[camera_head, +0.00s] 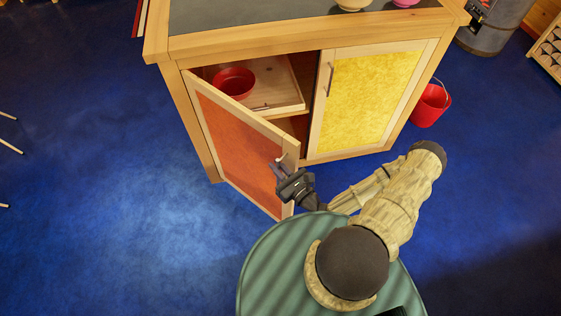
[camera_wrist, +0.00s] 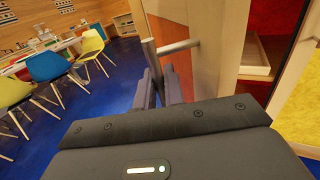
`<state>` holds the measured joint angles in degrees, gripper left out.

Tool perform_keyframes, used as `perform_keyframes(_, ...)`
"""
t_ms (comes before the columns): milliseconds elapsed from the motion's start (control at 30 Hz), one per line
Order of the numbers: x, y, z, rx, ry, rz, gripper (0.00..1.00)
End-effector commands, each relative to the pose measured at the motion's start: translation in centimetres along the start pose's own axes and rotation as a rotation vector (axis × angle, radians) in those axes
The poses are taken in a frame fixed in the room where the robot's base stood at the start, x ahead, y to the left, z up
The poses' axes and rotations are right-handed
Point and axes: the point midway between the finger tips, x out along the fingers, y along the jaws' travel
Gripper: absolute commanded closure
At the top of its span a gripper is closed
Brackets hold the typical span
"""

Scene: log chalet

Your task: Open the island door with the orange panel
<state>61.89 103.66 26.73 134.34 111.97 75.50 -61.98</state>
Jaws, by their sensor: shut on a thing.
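The island door with the orange panel (camera_head: 236,142) stands swung open on the left side of the island (camera_head: 300,48), its free edge out toward me. My gripper (camera_head: 283,172) is at the free edge of this door, shut on its handle. In the wrist view the metal handle (camera_wrist: 178,46) runs between my fingers (camera_wrist: 164,88), beside the pale wood door frame (camera_wrist: 217,45). The island door with the yellow panel (camera_head: 362,98) is shut. The open compartment shows a wooden drawer or tray (camera_head: 283,93) with a red bowl (camera_head: 233,82) in it.
A red bucket (camera_head: 430,105) stands on the floor right of the island. A dark stove (camera_head: 489,30) is at the back right. The blue floor (camera_head: 120,200) left of the door is clear. The wrist view shows yellow and blue chairs (camera_wrist: 48,66) by a table.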

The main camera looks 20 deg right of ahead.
Motion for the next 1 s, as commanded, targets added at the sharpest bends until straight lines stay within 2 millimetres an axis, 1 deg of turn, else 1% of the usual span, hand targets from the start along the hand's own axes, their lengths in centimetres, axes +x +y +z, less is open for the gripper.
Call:
perform_keyframes(33,0.1,0.1,0.3,0.001,-0.007,-0.002,1.00)
perform_keyframes(433,0.0,0.0,0.2,0.000,-0.009,-0.009,1.00)
perform_keyframes(467,0.0,0.0,0.2,0.000,-0.009,-0.009,0.87)
perform_keyframes(500,0.0,0.0,0.2,0.000,-0.009,-0.009,0.80)
perform_keyframes(533,0.0,0.0,0.2,0.000,-0.008,-0.009,0.75)
perform_keyframes(867,-0.2,0.1,0.1,0.000,-0.004,-0.007,0.75)
perform_keyframes(1000,-1.2,0.0,0.1,0.000,-0.002,-0.008,0.75)
